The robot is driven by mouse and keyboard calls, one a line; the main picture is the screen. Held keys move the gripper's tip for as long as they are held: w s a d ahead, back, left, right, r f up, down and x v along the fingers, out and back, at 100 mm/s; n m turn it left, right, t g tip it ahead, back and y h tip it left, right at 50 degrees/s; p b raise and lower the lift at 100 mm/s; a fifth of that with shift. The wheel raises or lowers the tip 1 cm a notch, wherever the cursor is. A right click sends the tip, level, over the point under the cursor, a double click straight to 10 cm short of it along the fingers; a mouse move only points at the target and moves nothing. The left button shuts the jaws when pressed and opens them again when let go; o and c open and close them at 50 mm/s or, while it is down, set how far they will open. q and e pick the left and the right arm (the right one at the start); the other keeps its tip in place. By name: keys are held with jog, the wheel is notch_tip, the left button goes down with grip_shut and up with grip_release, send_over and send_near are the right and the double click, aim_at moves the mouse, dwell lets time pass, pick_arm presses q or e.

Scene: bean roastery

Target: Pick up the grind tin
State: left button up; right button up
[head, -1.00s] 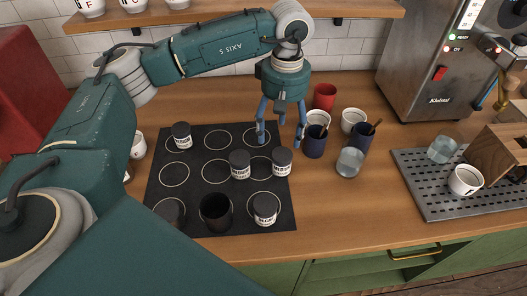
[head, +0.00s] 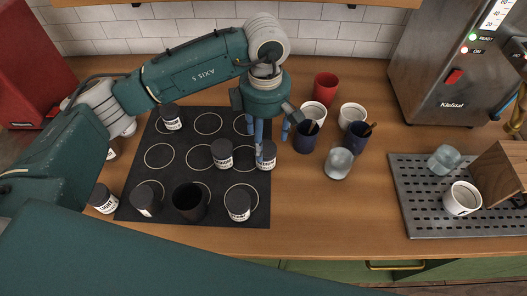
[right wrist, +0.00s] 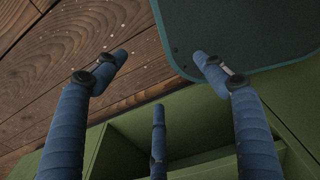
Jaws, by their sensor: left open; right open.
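Several small tins with dark lids and white labels stand on and beside a black mat (head: 215,185) marked with white circles. One tin (head: 267,158) is at the mat's right edge, partly hidden by a finger of my left gripper (head: 268,138). That gripper is open, pointing down, its fingers close around or above this tin; contact is not clear. Other tins stand at mid-mat (head: 222,155), front right (head: 238,206), front left (head: 146,201) and back left (head: 171,118). The labels are too small to read surely. My right gripper (right wrist: 160,68) is open and empty above the floor.
A dark open cup (head: 189,203) stands at the mat's front. Right of the mat are a red cup (head: 326,86), white cups (head: 352,115), blue cups (head: 306,137) and a glass (head: 339,163). A metal tray (head: 455,225) lies farther right. Green cabinetry (right wrist: 200,120) is near my right gripper.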

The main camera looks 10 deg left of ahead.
aim_at(267, 148)
pick_arm(q)
jog(key=shift+f, duration=0.35)
jog(key=f+p, duration=0.2)
jog(key=f, duration=0.1)
jog(key=f+p, duration=0.1)
jog(key=f, duration=0.1)
jog(key=shift+s+d, duration=0.3)
jog(key=shift+f, duration=0.25)
pick_arm(e)
jog(key=w+r, duration=0.1)
jog(key=w+d+r, duration=0.1)
jog(key=r, duration=0.1)
jog(key=shift+r, duration=0.1)
pick_arm(q)
jog(key=c, duration=1.3)
pick_arm(e)
jog(key=shift+s, duration=0.3)
pick_arm(q)
jog(key=shift+c, duration=0.2)
